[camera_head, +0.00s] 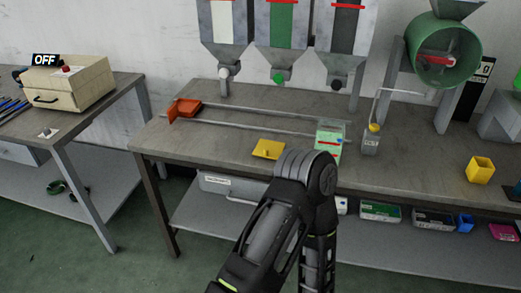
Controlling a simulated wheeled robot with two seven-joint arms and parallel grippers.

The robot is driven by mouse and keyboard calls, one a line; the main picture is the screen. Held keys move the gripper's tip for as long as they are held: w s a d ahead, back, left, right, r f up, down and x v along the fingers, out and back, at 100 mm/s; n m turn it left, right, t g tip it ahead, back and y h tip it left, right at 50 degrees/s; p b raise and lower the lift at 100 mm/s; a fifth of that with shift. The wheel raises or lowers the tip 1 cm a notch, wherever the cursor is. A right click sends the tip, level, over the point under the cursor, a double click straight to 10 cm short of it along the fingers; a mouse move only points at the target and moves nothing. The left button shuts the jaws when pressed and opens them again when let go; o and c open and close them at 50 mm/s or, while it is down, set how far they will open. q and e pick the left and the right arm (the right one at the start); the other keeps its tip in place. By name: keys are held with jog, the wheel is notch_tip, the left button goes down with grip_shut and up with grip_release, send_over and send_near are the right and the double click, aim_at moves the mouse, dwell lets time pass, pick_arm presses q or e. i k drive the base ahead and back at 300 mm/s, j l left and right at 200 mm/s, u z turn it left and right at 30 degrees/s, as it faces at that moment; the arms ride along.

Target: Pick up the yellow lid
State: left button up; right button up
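The yellow lid (267,149) is a small flat square piece with a little raised part on top. It lies on the grey-brown workbench (215,148), near the front edge. One of my arms rises from the bottom middle, and its bent joint is just right of and below the lid in the picture. No gripper fingers show in this view, so I cannot see where either gripper is or what it holds.
A yellow open box (480,169) is farther right. Hoppers (281,35) hang behind. The bench left of the lid is clear.

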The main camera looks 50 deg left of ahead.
aim_at(272, 150)
jog(key=u, duration=1.65)
jog(key=i+l, duration=0.2)
jog(key=i, duration=0.3)
jog(key=u, duration=0.05)
